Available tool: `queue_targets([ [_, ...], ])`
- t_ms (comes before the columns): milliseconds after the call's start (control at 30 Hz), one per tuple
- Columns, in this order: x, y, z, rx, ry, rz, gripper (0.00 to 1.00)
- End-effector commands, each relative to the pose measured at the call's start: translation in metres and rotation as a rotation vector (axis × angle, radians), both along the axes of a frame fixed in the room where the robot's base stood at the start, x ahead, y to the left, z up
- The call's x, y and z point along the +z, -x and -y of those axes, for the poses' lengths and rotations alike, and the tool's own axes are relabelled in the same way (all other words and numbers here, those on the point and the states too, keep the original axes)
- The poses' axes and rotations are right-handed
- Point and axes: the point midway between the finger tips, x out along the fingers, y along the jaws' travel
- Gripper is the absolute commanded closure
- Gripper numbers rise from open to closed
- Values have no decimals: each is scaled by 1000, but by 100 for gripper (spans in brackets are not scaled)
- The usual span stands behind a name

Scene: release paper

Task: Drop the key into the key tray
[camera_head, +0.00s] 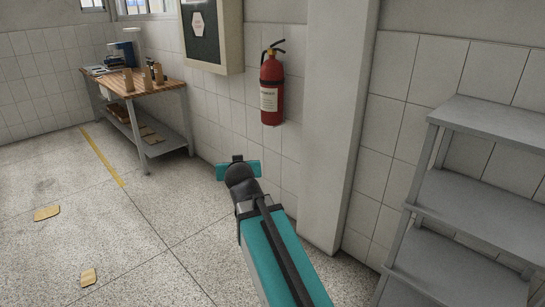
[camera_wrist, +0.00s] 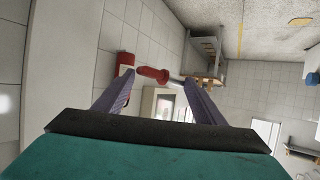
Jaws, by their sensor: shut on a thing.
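In the wrist view, my gripper (camera_wrist: 158,77) is shut on a small red-handled item with a thin grey shaft, which looks like the key (camera_wrist: 152,74). It spans the gap between the two purple-grey fingertips, clear of any surface. In the head view, my teal and black arm end is at lower centre, in front of the tiled wall. The fingers and key are hidden behind it there. I cannot make out a key tray in either view.
A wooden-topped workbench (camera_head: 135,88) with several items stands at the back left. A red extinguisher (camera_head: 271,88) hangs on the wall beside a white pillar (camera_head: 335,130). Grey metal shelving (camera_head: 480,135) stands at right. Tan pieces (camera_head: 47,213) lie on the otherwise open floor at left.

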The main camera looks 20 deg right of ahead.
Motion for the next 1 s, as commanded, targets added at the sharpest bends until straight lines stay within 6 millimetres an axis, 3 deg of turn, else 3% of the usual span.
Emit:
queue_targets([
  [100,1,-6,-33,101,-3,10,61],
  [300,14,-13,-58,206,-1,23,61],
  [1000,21,-15,-63,245,1,26,61],
])
